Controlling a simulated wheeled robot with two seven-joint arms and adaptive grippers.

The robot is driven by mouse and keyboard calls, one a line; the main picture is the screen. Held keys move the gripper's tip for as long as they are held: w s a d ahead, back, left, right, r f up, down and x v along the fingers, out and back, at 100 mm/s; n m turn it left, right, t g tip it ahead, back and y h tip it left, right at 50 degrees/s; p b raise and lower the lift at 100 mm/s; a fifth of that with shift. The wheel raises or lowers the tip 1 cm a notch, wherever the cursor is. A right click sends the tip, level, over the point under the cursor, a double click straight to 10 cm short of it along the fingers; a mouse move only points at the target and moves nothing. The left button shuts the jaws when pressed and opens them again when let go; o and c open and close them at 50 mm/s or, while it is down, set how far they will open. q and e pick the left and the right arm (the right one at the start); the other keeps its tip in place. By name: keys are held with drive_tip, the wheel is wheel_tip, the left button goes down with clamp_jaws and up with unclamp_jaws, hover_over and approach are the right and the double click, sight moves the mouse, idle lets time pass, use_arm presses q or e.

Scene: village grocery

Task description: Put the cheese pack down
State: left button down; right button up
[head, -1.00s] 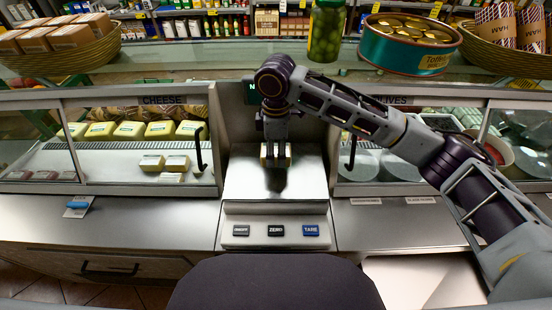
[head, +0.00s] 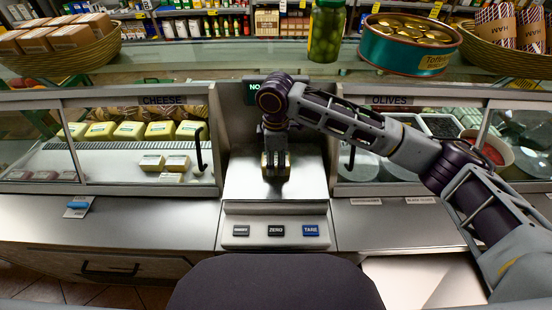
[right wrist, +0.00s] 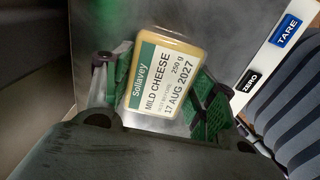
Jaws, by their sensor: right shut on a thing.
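The cheese pack (right wrist: 163,78), a yellow block with a white and green "Mild Cheese" label, sits between the green-padded fingers of my right gripper (right wrist: 166,95) in the right wrist view. In the head view my right gripper (head: 276,168) points down over the steel pan of the scale (head: 240,188), shut on the pack. The fingers hide most of the pack there. It is at or just above the pan; I cannot tell whether it touches. My left gripper is not in view.
The scale's buttons (head: 276,231) are at its front, its display (head: 253,92) behind. A glass cheese case (head: 130,140) stands to the left and an olive case (head: 430,135) to the right. A jar (head: 326,32) and a toffee tin (head: 408,45) stand on the upper shelf.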

drive_tip(key=o, duration=1.2)
drive_tip(key=shift+c, duration=0.2)
drive_tip(key=shift+r, duration=0.1)
wheel_tip(320, 180, up, 12)
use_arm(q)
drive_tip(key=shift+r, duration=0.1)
use_arm(e)
drive_tip(key=shift+r, duration=0.15)
idle(0.3)
wheel_tip(320, 180, up, 9)
drive_tip(key=p, duration=0.9)
hover_over(276, 159)
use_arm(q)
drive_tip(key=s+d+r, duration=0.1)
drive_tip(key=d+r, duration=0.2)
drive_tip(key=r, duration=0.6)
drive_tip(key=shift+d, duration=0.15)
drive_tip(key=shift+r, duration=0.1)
use_arm(e)
drive_tip(key=shift+r, duration=0.15)
